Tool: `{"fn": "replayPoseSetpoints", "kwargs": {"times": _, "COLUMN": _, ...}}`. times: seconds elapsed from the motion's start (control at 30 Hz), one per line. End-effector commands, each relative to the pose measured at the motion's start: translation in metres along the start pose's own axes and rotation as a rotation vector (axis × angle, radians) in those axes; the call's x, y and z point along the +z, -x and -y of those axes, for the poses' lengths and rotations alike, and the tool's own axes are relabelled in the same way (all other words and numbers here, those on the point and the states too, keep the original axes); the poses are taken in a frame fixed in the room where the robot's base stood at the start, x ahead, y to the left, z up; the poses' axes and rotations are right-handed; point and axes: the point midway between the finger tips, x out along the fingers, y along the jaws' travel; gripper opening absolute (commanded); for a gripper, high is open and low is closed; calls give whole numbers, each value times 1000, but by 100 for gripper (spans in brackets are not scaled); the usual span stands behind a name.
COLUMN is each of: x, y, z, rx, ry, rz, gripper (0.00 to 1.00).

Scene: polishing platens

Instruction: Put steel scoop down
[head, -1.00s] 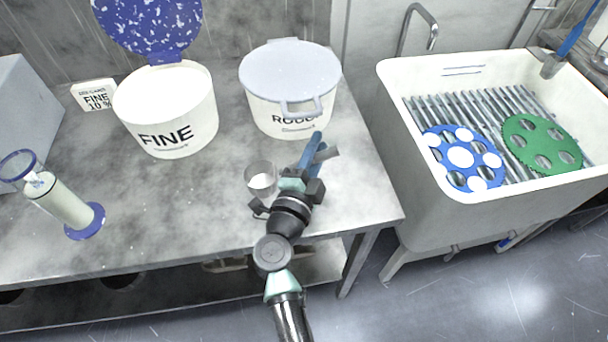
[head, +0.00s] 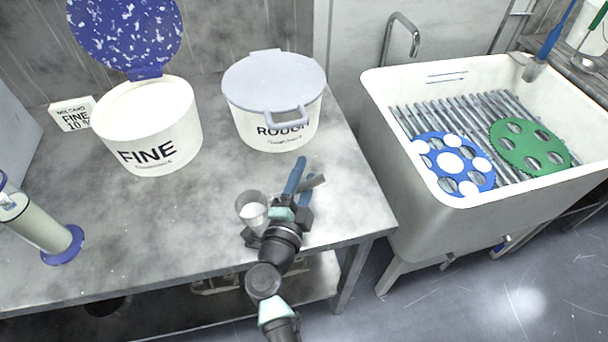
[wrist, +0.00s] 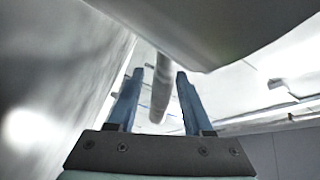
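The steel scoop is in my gripper (head: 299,179). Its round grey cup (head: 252,210) is left of the fingers in the head view, with something pale inside. Its grey handle end (head: 314,183) shows on the right of the blue fingers. In the wrist view the handle (wrist: 161,88) runs between the two fingers, and the large curved grey shape above appears to be the cup (wrist: 215,25). The scoop is over the front right part of the grey table (head: 190,225); I cannot tell whether it touches the top.
An open white FINE bucket (head: 147,130) with a raised blue speckled lid and a lidded ROUGH bucket (head: 273,103) stand at the back. A cylinder with a blue base (head: 62,246) is at left. A white sink (head: 480,215) is at right. The middle of the table is clear.

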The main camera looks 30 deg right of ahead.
Motion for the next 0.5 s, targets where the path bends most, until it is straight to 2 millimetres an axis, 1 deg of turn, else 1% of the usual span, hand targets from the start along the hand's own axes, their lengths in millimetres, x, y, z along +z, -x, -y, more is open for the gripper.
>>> {"fn": "replayPoseSetpoints", "kwargs": {"times": 0.23, "x": 0, "y": 0, "z": 0, "rx": 0, "ry": 0, "rz": 0, "gripper": 54}}
{"fn": "replayPoseSetpoints", "kwargs": {"times": 0.33, "x": -2, "y": 0, "z": 4, "rx": -1, "ry": 1, "rz": 0, "gripper": 54}}
{"fn": "replayPoseSetpoints", "kwargs": {"times": 0.43, "x": -1, "y": 11, "z": 3, "rx": 0, "ry": 3, "rz": 3, "gripper": 54}}
{"fn": "replayPoseSetpoints", "kwargs": {"times": 0.5, "x": 0, "y": 23, "z": 3, "rx": 0, "ry": 3, "rz": 5, "gripper": 54}}
